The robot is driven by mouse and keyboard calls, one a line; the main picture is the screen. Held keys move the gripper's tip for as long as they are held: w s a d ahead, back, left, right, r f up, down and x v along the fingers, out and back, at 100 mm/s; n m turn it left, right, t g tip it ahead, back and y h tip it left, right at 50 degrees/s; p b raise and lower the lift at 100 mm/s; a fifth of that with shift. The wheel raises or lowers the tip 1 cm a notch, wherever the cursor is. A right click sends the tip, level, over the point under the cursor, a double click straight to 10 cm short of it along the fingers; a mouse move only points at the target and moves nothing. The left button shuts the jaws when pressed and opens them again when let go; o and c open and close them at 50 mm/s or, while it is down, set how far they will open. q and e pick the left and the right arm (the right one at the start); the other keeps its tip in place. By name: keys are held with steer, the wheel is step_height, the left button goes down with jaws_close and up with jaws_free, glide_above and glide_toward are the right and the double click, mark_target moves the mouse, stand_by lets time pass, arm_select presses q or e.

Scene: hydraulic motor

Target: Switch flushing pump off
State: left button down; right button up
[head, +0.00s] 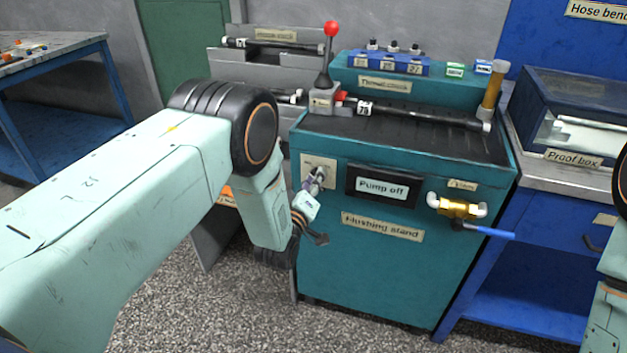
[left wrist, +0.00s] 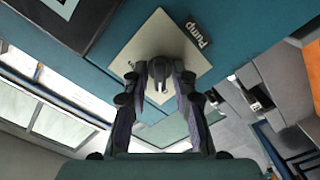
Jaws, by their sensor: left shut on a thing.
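The teal flushing stand (head: 400,270) has a pump switch with a pale plate (head: 309,162) at the left of its front. The dark display (head: 383,187) beside it reads "Pump off". My left gripper (head: 317,181) is at the switch. In the left wrist view its two fingers (left wrist: 160,75) are shut on the grey switch knob (left wrist: 161,66), one on each side. The pale plate (left wrist: 140,50) and a "Pump" label (left wrist: 198,36) show behind. The fingers hide part of the knob. My right gripper is out of view; part of my right arm shows at the right edge.
A brass valve with a blue handle (head: 490,231) sticks out at the stand's right front. A lever with a red ball (head: 331,29) and a black hose (head: 420,113) are on top. A blue bench with a proof box (head: 575,115) stands right. The floor in front is clear.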

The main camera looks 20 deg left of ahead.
arm_select(q)
steer(key=shift+w+r, duration=0.15)
steer(key=shift+r, duration=0.05)
steer(key=c, duration=1.5)
jaws_free()
steer(key=shift+o, duration=0.6)
steer(key=shift+f, duration=0.15)
steer(key=s, duration=1.2)
steer(key=shift+a, duration=0.2)
